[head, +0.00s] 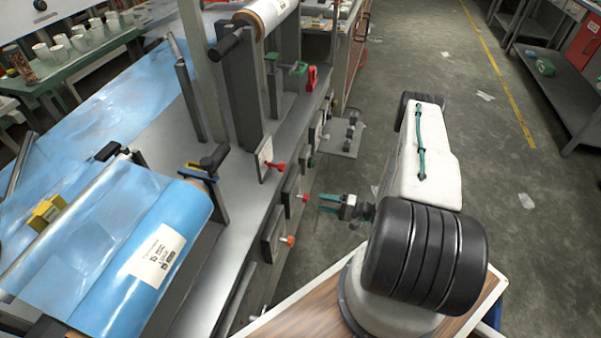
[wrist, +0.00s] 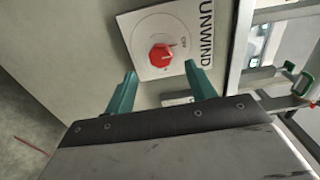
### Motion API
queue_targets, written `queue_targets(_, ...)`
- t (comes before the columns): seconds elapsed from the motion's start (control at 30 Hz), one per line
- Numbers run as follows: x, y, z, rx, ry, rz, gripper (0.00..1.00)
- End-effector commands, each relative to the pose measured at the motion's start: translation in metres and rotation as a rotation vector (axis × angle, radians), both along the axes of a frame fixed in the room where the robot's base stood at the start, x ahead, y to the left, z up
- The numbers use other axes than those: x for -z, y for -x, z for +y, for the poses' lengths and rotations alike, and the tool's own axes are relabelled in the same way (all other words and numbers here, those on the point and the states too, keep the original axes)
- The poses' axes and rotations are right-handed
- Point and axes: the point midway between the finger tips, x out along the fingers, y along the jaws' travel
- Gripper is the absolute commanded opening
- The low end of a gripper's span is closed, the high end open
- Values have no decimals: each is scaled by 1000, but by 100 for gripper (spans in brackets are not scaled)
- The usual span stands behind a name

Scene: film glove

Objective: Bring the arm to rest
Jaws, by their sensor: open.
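My gripper (head: 329,203) shows in the head view beside the machine's side panel, its green fingers pointing left. It also shows in the wrist view (wrist: 163,92), where its two green fingers stand apart with nothing between them. Beyond the fingers is a red knob (wrist: 162,55) on a white plate (wrist: 143,27) marked UNWIND. The knob appears apart from the fingers. My white and black arm stands at the right of the machine in the head view.
The machine (head: 235,205) carries a blue film roll (head: 150,255) and has several red-handled controls along its side. A green table (head: 75,65) with several cups stands behind. A metal shelf (head: 560,85) stands at the far right. The grey floor (head: 450,70) between is mostly clear.

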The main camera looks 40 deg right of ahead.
Motion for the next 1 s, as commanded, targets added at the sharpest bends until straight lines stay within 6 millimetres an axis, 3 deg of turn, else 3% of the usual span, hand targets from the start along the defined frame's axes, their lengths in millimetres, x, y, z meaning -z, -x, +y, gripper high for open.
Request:
queue_targets(0.37, 2, 2, 2, -13, -81, 74, 55)
queue_targets(0.53, -1, 30, 36, -143, -270, 274, 55)
queue_targets(0.77, -63, 42, 52, -364, -350, 504, 55)
queue_targets(1.0, -148, 44, 63, -580, -274, 722, 55)
